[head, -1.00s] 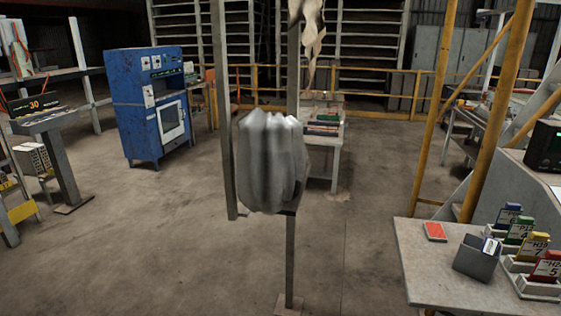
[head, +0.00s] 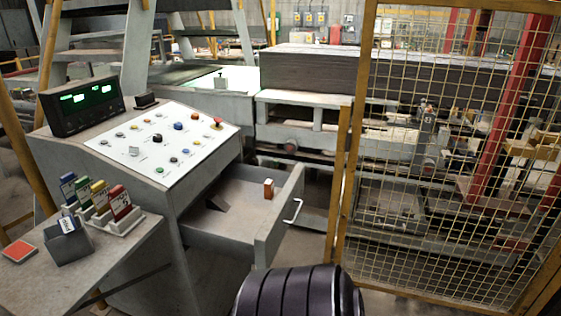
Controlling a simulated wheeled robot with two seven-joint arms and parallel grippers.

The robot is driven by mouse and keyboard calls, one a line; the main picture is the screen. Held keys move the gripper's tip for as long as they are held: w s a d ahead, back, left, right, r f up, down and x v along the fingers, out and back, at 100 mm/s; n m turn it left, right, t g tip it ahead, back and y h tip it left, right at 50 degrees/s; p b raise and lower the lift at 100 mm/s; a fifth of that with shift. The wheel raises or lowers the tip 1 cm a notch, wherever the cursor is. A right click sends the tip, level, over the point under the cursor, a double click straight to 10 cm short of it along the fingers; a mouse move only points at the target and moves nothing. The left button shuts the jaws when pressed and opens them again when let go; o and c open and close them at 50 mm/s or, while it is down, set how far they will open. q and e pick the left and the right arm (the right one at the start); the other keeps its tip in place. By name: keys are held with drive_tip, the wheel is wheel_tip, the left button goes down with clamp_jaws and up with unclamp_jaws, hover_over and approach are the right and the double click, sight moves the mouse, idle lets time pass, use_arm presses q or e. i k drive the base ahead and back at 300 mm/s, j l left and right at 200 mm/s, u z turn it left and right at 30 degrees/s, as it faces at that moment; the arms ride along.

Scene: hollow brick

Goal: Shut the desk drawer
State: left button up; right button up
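The desk drawer (head: 222,226) is pulled open from the grey control desk (head: 120,190), sticking out toward the right. Its front panel (head: 278,214) carries a pale handle (head: 293,211) on the outer face. A small brown and white box (head: 268,188) stands inside the drawer near the front panel. A dark, ribbed rounded shape (head: 295,292) is at the bottom edge, below the drawer front; I cannot tell what it is.
A side table (head: 100,265) at the left holds coloured card holders (head: 100,200), a grey box (head: 68,245) and a red card pack (head: 18,251). A yellow-framed mesh fence (head: 440,160) stands right of the drawer. A display unit (head: 82,105) sits on the desk.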

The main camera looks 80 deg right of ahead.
sight(252, 230)
drive_tip(key=z, duration=2.6)
